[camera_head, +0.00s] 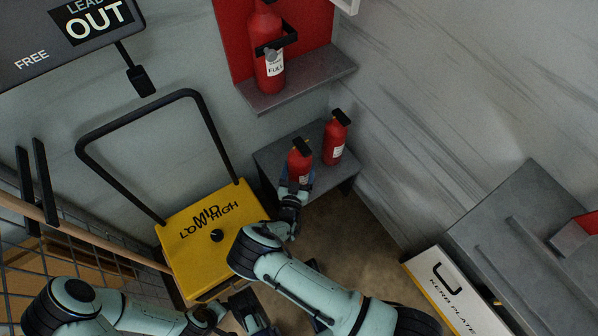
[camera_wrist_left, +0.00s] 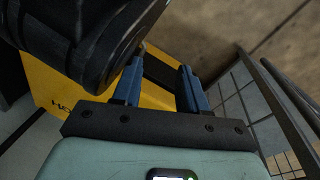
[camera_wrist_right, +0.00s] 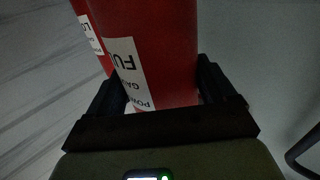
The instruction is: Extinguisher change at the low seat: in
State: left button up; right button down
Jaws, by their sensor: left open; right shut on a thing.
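My right gripper (camera_head: 297,187) is shut on a red extinguisher (camera_head: 300,160) above or on the low grey bench (camera_head: 275,156). Whether its base touches the bench is hidden. In the right wrist view the fingers (camera_wrist_right: 162,88) flank this extinguisher (camera_wrist_right: 160,40), whose label starts "FU". A second red extinguisher (camera_head: 336,140) stands on the bench just right of it, with a label starting "LO" in the right wrist view (camera_wrist_right: 91,36). A third extinguisher (camera_head: 267,55), labelled FULL, is upright on the wall shelf (camera_head: 300,86). My left gripper (camera_wrist_left: 159,78) is open and empty, low near the yellow cart.
The yellow cart (camera_head: 236,208) with a black handle and LOW/MID/HIGH dial stands left of the bench. A mesh cage (camera_head: 85,245) is at left. A kerb plate box (camera_head: 452,295) and grey ramp (camera_head: 535,235) are at right. Brown floor (camera_head: 345,235) is clear between.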

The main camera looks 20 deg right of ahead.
aim_at(298, 163)
pick_arm(q)
jog(key=w+r+t+p, duration=0.2)
jog(key=w+r+p, duration=0.1)
jog(key=w+r, duration=0.2)
pick_arm(e)
notch_tip(298, 163, up, 9)
jog(key=shift+w+f, duration=0.1)
jog(key=shift+f, duration=0.1)
pick_arm(q)
jog(key=s+d+r+g+p, duration=0.1)
jog(key=s+d+r+p, duration=0.1)
jog(key=s, duration=0.3)
jog(key=shift+s+d+r+m+g+h, duration=0.3)
jog(key=shift+d+r+g+h, duration=0.15)
jog(key=shift+d, duration=0.3)
pick_arm(e)
notch_tip(298, 163, up, 11)
jog(key=shift+f, duration=0.1)
